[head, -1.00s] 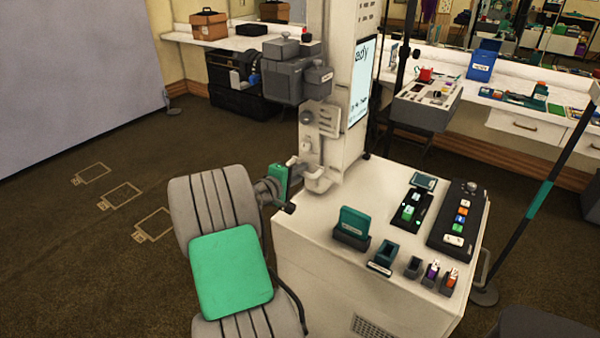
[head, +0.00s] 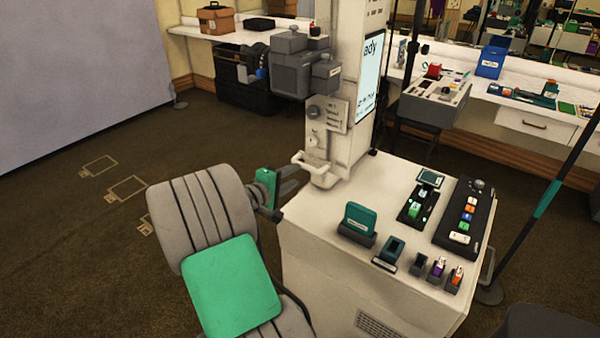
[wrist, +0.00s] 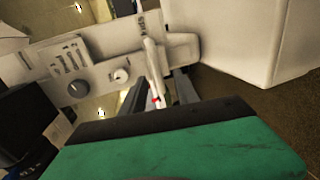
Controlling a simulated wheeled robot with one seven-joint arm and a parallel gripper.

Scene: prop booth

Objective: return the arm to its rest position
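The white cart (head: 325,265) carries a column (head: 352,60) with grey boxes, and several small devices on top. A dark pole (head: 548,195) stands on the right. Floor at far left is open.

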